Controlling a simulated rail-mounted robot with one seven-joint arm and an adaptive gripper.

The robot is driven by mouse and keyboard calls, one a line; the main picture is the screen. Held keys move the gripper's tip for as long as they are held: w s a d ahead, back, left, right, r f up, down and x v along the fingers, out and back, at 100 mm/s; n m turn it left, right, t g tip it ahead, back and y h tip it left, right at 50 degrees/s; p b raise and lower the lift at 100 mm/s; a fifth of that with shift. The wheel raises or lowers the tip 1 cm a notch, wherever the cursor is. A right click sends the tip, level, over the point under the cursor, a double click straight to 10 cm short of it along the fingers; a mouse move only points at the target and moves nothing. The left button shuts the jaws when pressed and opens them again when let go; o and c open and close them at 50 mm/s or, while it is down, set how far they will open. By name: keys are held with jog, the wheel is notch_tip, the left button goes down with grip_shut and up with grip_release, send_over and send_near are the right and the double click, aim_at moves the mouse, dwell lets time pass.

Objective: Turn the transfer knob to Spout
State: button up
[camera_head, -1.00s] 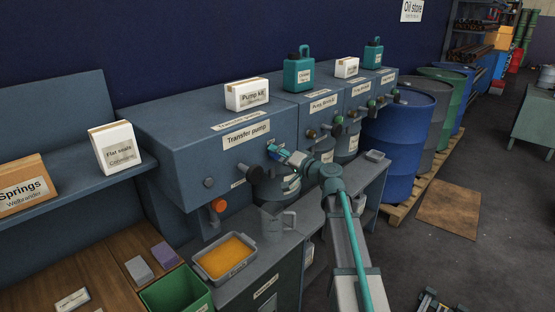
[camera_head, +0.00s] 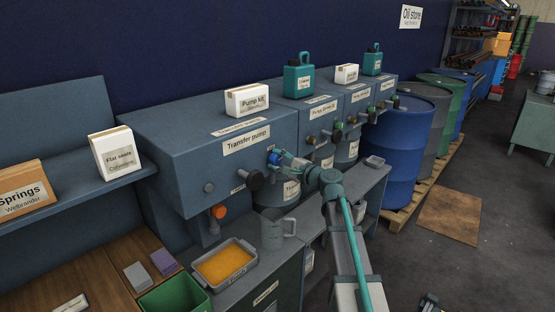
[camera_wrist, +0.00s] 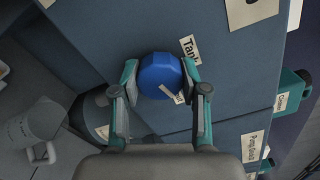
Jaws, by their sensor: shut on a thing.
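The transfer knob (camera_wrist: 160,76) is a blue faceted knob on the front of the blue-grey transfer pump cabinet (camera_head: 200,155). It also shows small in the head view (camera_head: 274,157), mostly behind my gripper. My gripper (camera_wrist: 160,79) has one finger on each side of the knob and is shut on it. A pale strip, perhaps the knob's pointer, lies at its lower right edge in the wrist view. A label reading "Tank" (camera_wrist: 189,47) is beside the knob.
Below stand a grey jug (camera_head: 272,234) and a tray of amber oil (camera_head: 224,264). Blue drums (camera_head: 398,150) stand to the right.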

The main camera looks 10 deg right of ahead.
jog(key=shift+m+p, duration=0.5)
jog(key=shift+m, duration=1)
jog(key=o, duration=1.2)
jog(key=shift+c, duration=0.2)
jog(key=v, duration=1.2)
